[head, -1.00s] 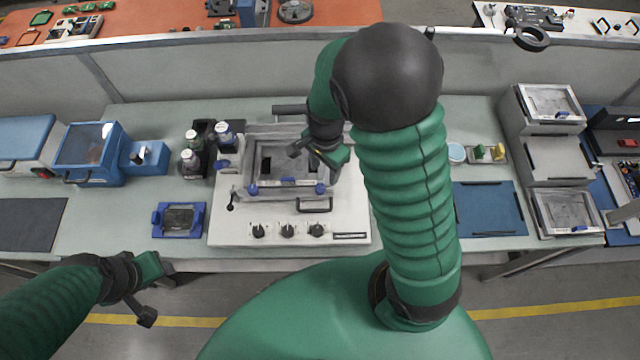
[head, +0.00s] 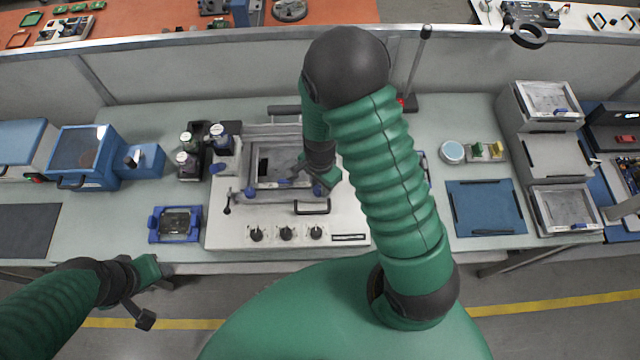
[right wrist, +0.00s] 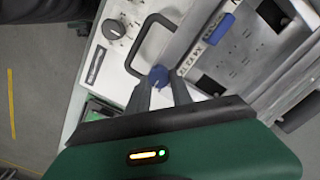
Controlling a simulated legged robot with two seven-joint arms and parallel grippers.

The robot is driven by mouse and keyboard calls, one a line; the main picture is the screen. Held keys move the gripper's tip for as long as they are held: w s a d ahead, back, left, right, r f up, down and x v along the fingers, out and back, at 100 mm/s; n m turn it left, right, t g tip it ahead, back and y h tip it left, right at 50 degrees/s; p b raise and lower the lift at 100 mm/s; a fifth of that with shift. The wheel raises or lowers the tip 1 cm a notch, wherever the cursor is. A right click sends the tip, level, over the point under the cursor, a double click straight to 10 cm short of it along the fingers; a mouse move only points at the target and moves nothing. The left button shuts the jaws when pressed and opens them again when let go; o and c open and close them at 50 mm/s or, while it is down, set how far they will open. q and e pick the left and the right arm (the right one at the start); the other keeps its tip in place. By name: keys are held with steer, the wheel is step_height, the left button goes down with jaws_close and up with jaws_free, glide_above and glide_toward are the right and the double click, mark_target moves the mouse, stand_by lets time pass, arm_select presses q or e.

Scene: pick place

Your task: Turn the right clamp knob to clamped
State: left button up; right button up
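The right clamp knob (head: 319,190) is a small blue knob at the front right corner of the grey fixture frame (head: 262,184). In the right wrist view the blue knob (right wrist: 158,77) shows between the two dark fingertips. My right gripper (right wrist: 160,84) is open there, with a finger on each side of the knob; I cannot tell whether they touch it. In the head view the right gripper (head: 318,184) is small and partly covers the frame's right side.
The fixture stands on a white panel (head: 225,236) with several black dials and a black handle (head: 312,208). Bottles (head: 186,160) stand to its left, beside a blue-edged tray (head: 175,224). A blue mat (head: 485,208) lies to the right.

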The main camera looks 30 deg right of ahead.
steer(key=shift+a, duration=0.1)
steer(key=shift+c, duration=1.2)
arm_select(q)
steer(key=shift+a, duration=0.25)
arm_select(e)
steer(key=shift+a+r, duration=0.1)
steer(key=shift+a, duration=0.15)
jaws_close()
arm_select(q)
steer(key=shift+d, duration=0.15)
arm_select(e)
steer(key=shift+n, duration=0.3)
steer(key=n, duration=1.2)
steer(key=shift+n, duration=0.3)
arm_select(q)
steer(key=shift+w+a+r+p, duration=0.15)
steer(key=shift+a+r+p, duration=0.25)
steer(key=shift+p, duration=0.15)
arm_select(e)
steer(key=shift+s+n, duration=0.1)
steer(key=shift+n, duration=2.2)
